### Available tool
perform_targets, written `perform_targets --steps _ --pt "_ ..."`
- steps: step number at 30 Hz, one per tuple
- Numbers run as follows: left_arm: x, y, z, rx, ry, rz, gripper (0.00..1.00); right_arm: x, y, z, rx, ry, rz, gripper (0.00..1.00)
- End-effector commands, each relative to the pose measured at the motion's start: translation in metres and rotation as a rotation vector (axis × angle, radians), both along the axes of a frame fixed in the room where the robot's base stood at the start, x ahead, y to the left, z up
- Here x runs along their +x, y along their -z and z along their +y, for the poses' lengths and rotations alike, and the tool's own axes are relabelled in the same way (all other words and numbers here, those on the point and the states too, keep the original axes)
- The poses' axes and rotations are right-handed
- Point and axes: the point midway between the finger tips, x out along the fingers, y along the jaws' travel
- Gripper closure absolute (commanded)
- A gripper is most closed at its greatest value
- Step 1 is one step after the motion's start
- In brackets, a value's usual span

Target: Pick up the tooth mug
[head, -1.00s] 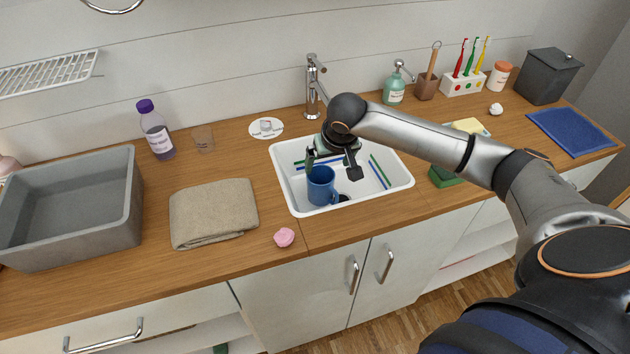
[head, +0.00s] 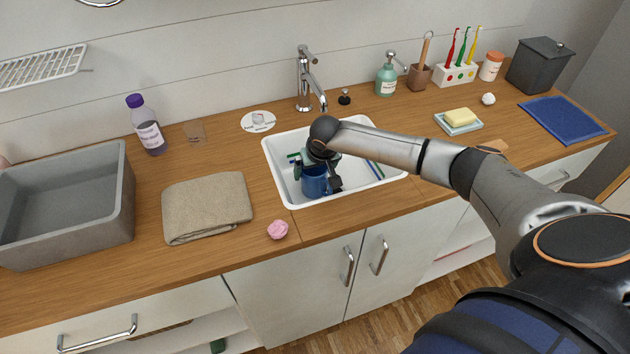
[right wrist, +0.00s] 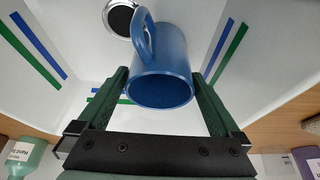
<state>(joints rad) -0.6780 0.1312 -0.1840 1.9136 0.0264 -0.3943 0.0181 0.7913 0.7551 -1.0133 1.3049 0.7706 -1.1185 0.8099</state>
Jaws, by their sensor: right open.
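The tooth mug, taken to be the blue mug (head: 313,183), stands in the white sink (head: 281,187). My right gripper (head: 318,172) reaches down over the mug from above. In the right wrist view the mug (right wrist: 162,75) lies between the two green fingers of the open gripper (right wrist: 160,88), with a narrow gap on either side. Its handle (right wrist: 144,38) points away from the gripper base, towards the drain. My wrist hides part of the mug in the head view. My left gripper is not in view.
The faucet (head: 305,80) rises behind the sink. A folded towel (head: 206,207) and a pink item (head: 277,229) lie left of the sink. A soap dish (head: 458,125) is to the right. The drain (right wrist: 119,17) lies close to the mug.

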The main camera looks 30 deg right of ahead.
Motion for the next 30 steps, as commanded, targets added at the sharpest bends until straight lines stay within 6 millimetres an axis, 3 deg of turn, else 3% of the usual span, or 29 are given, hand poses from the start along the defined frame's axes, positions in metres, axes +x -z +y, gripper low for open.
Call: perform_targets --steps 6,27,30 --pt "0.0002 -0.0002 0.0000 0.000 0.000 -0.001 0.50 0.0002 0.0006 0.0001 0.000 0.000 0.000 0.00" --pt "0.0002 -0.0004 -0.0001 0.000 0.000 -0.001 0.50 -0.0003 0.0007 0.0001 0.000 0.000 0.001 0.79" --pt "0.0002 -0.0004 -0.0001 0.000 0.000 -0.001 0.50 0.0004 -0.0002 0.0001 0.001 0.001 -0.001 0.86"
